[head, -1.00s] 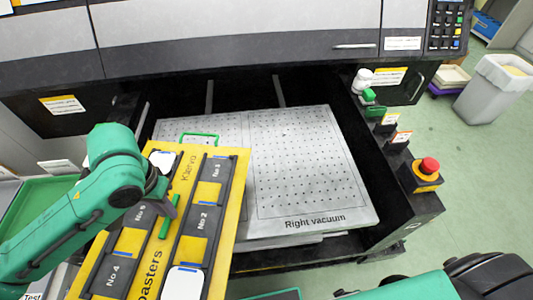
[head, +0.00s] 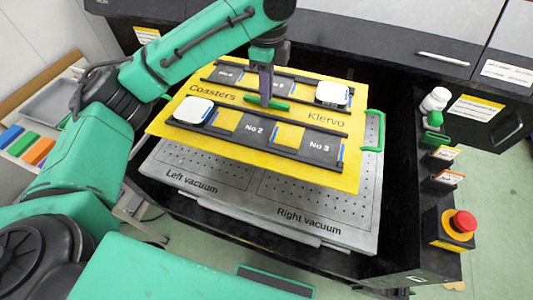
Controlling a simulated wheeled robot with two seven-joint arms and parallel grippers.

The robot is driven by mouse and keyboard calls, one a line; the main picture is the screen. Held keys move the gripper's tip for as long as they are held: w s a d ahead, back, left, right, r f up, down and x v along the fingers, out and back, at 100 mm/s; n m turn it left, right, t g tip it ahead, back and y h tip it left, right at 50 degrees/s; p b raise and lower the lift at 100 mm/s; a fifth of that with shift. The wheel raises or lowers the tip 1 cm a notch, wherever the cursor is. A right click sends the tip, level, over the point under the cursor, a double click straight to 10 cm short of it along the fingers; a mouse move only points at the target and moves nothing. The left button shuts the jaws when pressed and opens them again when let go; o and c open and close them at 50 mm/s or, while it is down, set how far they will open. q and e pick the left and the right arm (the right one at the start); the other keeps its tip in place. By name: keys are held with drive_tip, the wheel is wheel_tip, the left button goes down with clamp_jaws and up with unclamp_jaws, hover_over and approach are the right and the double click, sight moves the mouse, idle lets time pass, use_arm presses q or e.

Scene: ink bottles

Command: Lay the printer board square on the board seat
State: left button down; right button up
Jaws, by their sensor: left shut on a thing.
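The yellow printer board (head: 195,146) carries the words Coasters and Klervo, dark rails with numbered slots, and two white pieces. My left gripper (head: 266,101) is shut on the green bar (head: 270,102) at the board's middle. The board is over the grey perforated board seat (head: 210,180), marked Left vacuum and Right vacuum. It covers most of the seat; the seat's front strip and right side show. The two front edges run at nearly the same angle. I cannot tell whether the board touches the seat. My right gripper is out of view.
The dark machine frame surrounds the seat. A red stop button (head: 458,224) stands on its right side, with a white-capped bottle (head: 436,100) farther back. At the left, a side shelf holds a grey tray (head: 55,103) and coloured blocks (head: 38,151).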

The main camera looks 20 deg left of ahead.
sight(268, 114)
use_arm(q)
drive_tip(key=f, duration=0.2)
drive_tip(key=f+b, duration=0.1)
drive_tip(key=f, duration=0.3)
drive_tip(key=shift+s+d+f, duration=0.1)
drive_tip(key=shift+d+f, duration=0.1)
drive_tip(key=shift+d, duration=0.05)
drive_tip(key=f, duration=0.6)
drive_tip(key=f+p, duration=0.1)
drive_tip(key=f, duration=0.6)
drive_tip(key=shift+w+a+f, duration=0.1)
drive_tip(key=shift+w+f, duration=0.1)
drive_tip(key=c, duration=0.8)
unclamp_jaws()
drive_tip(key=shift+s+f, duration=0.1)
drive_tip(key=shift+c, duration=0.2)
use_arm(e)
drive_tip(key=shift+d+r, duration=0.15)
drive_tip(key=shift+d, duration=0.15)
use_arm(q)
wheel_tip(268, 114, up, 12)
drive_tip(key=shift+r+b, duration=0.15)
drive_tip(key=shift+b, duration=0.65)
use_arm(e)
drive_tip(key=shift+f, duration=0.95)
